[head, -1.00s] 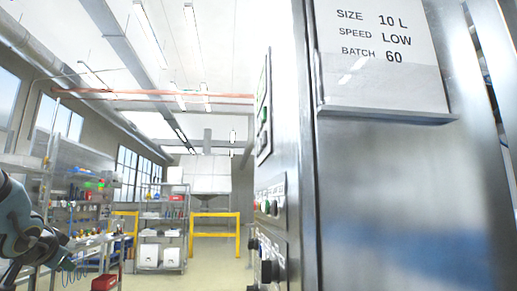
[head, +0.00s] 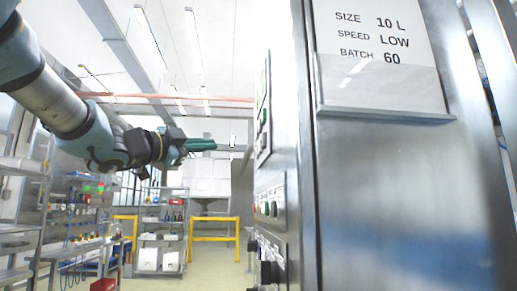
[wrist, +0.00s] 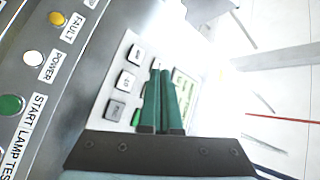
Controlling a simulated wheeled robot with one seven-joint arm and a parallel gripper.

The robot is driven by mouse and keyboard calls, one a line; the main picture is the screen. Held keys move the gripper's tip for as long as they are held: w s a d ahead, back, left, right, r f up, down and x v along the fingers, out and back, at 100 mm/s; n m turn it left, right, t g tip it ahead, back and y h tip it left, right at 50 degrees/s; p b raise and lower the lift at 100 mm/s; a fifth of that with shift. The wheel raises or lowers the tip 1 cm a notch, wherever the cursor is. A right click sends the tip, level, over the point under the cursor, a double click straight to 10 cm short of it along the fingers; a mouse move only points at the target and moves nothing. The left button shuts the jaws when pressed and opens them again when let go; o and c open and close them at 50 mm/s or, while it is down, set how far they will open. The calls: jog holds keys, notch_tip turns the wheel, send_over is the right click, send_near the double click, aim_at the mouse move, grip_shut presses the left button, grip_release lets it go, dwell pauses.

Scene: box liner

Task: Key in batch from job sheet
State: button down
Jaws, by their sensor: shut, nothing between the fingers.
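The job sheet (head: 380,75) is in a clear holder on the metal cabinet in the head view. It reads SIZE 10 L, SPEED LOW, BATCH 60. My gripper (head: 214,144) is left of the upper panel (head: 263,110), which shows almost edge-on. In the wrist view my gripper (wrist: 164,70) has its green fingers shut and empty. They overlap the keypad unit (wrist: 104,100) and partly hide its green display (wrist: 187,88). Several grey keys, such as this one (wrist: 126,81), and a green key (wrist: 136,117) show beside the fingers. I cannot tell whether the fingertips touch anything. Key markings are too small to read.
Beside the keypad are a yellow FAULT lamp (wrist: 57,18), a white POWER lamp (wrist: 33,58) and a green START button (wrist: 12,105). A lower panel with knobs (head: 268,255) juts out below. Shelving (head: 160,225) and a yellow barrier (head: 214,220) stand farther back.

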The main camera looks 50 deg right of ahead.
aim_at(260, 147)
jog(key=s+d+b, duration=0.2)
jog(key=s+d, duration=0.3)
jog(key=d, duration=0.1)
jog(key=shift+s+d, duration=0.25)
jog(key=shift+d, duration=0.15)
dwell(2.2)
jog(key=shift+s+d, duration=0.3)
jog(key=shift+d, duration=0.05)
jog(key=shift+s+d+b, duration=0.25)
jog(key=shift+d+b, duration=0.05)
dwell(0.9)
jog(key=shift+w+a, duration=0.5)
jog(key=shift+a, duration=0.15)
